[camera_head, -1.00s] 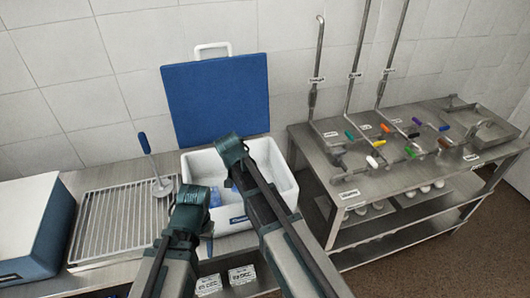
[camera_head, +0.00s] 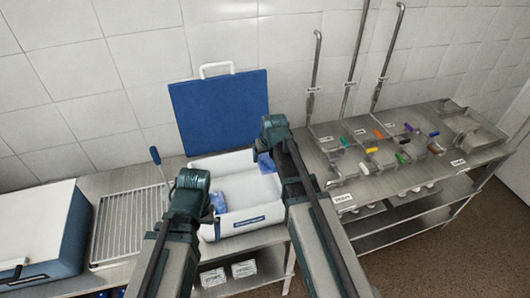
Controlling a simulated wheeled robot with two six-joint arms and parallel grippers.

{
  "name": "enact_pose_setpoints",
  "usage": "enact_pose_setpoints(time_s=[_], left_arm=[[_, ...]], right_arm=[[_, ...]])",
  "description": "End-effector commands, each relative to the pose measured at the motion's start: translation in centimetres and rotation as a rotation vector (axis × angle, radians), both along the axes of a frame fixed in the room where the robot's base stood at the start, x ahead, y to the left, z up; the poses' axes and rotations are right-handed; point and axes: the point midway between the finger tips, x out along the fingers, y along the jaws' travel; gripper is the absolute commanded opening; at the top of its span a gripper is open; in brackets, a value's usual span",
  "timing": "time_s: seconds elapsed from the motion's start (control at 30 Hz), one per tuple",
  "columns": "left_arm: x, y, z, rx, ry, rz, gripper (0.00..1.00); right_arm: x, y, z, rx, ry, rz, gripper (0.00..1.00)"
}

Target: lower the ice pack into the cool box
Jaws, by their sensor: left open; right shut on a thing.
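The white cool box (camera_head: 263,220) stands open on the steel counter, its blue lid (camera_head: 219,110) raised against the wall. A blue ice pack (camera_head: 265,163) shows below my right gripper (camera_head: 273,126), at the box's back right. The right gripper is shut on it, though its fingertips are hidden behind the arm. I cannot tell whether this pack touches the box floor. Another blue pack (camera_head: 217,202) is inside at the box's left side. My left gripper (camera_head: 193,180) is open near the box's left wall; its fingers are hardly visible.
A white and blue box (camera_head: 40,230) stands further left. On the right is a steel table (camera_head: 400,185) with several coloured-handled tools. Small cartons (camera_head: 243,269) sit on the shelf below.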

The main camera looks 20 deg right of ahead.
Motion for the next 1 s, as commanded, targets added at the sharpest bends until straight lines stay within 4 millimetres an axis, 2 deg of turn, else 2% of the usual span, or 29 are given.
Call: enact_pose_setpoints(time_s=[0.37,1.0], left_arm=[[0.0,0.0,-1.8,0.001,0.000,-0.003,1.00],[0.0,0.0,-9.0,0.002,0.001,-0.016,1.00]], right_arm=[[0.0,0.0,-1.8,0.000,0.000,-0.002,0.07],[0.0,0.0,-9.0,0.000,0.000,-0.002,0.07]])
